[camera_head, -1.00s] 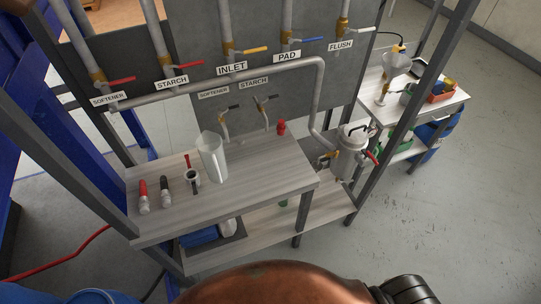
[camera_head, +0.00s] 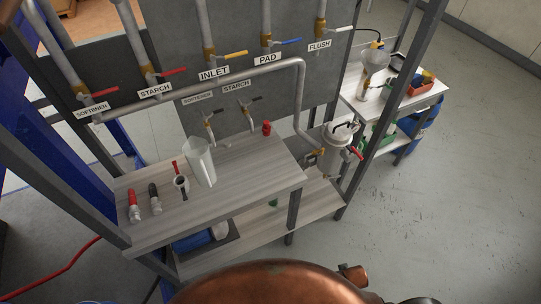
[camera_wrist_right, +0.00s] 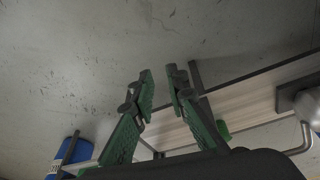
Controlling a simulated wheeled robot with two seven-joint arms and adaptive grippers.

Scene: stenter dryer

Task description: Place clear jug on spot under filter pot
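The clear jug (camera_head: 200,162) stands upright on the wood-grain top of the bench (camera_head: 245,180) in the head view. The metal filter pot (camera_head: 336,150), with a red-handled valve, is at the bench's right end. The spot under it cannot be made out. My right gripper (camera_wrist_right: 159,72) shows only in the right wrist view. Its green fingers are apart with nothing between them, and it is away from the jug. My left gripper is not in view.
Labelled pipes and valves rise behind. A second table (camera_head: 395,95) stands at the right. Grey floor (camera_head: 440,210) is open at right.

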